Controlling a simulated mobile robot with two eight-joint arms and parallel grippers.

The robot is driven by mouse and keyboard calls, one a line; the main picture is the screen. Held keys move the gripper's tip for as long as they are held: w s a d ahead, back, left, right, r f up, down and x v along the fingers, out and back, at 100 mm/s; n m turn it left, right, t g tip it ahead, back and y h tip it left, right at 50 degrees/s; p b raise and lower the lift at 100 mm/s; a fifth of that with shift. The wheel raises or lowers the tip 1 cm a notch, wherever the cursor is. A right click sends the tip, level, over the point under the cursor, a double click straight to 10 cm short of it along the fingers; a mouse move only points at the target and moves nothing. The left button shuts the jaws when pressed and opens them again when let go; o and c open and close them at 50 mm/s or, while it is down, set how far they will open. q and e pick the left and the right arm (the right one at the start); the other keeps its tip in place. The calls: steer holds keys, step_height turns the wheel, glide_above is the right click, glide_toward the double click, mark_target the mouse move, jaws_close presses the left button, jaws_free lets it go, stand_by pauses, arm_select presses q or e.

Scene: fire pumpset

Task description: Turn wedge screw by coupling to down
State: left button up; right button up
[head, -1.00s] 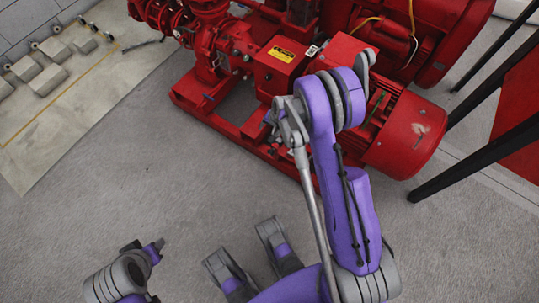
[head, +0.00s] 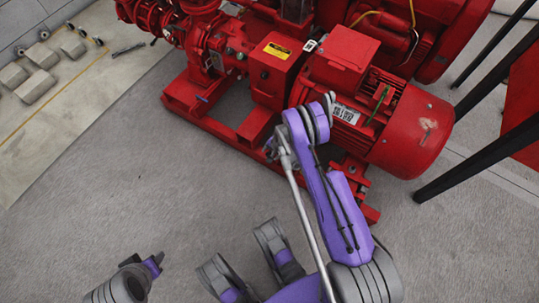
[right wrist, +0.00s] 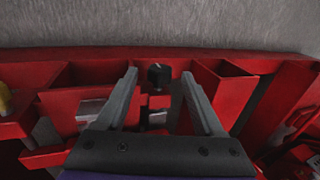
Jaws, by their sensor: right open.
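In the right wrist view, a small black screw head or knob (right wrist: 159,76) stands against the red steel frame. I take it to be the wedge screw. My right gripper (right wrist: 159,77) is open, with one finger on each side of the black head and a gap on both sides. In the head view, my right gripper (head: 271,149) is low at the front edge of the red pump base, below the red box with a yellow label (head: 277,52). The screw itself is not distinguishable there.
The red motor (head: 412,135) is to the right of my right arm. Red pump piping (head: 205,45) is at upper left. Black posts (head: 480,160) stand at the right. Grey blocks (head: 38,85) lie at the far left. The grey floor in front is clear.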

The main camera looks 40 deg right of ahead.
steer(key=shift+x, duration=0.85)
jaws_close()
